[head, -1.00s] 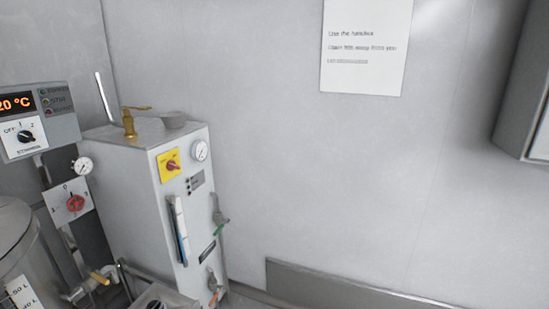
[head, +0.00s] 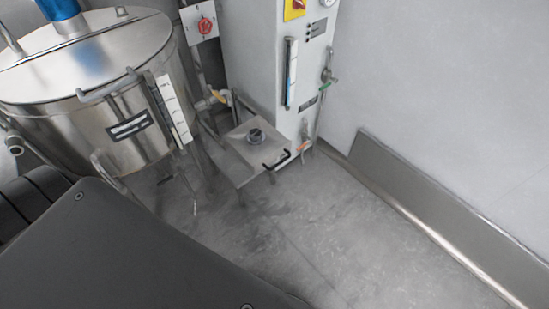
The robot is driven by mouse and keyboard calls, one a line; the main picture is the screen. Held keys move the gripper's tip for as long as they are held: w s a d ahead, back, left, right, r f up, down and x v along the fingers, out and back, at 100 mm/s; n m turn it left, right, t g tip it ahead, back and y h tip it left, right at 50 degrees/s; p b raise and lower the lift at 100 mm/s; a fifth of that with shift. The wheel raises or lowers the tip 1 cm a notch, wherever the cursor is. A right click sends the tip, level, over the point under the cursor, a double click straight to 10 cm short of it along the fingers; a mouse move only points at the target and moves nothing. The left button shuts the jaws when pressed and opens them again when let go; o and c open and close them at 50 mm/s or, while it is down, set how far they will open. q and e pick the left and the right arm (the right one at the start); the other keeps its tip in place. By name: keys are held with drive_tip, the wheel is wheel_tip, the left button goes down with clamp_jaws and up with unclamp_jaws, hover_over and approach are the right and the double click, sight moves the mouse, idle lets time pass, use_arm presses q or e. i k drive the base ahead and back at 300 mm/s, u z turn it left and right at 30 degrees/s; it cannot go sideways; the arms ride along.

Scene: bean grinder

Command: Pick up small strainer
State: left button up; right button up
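I cannot make out a small strainer for certain in the head view. A low square metal stand (head: 235,148) holds a small dark round object (head: 255,136), too small to identify. A black handle (head: 277,161) shows at the stand's right edge. Neither of my grippers is in view.
A large lidded steel vessel (head: 118,128) with a blue top piece (head: 58,8) stands at the left. A grey cabinet (head: 262,62) with valves stands behind the stand. Grey floor (head: 330,230) is open in front. A metal skirting (head: 430,215) runs along the right wall.

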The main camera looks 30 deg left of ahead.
sight(255, 134)
drive_tip(key=z, duration=0.6)
drive_tip(key=i, duration=2.35)
drive_tip(key=u, duration=3)
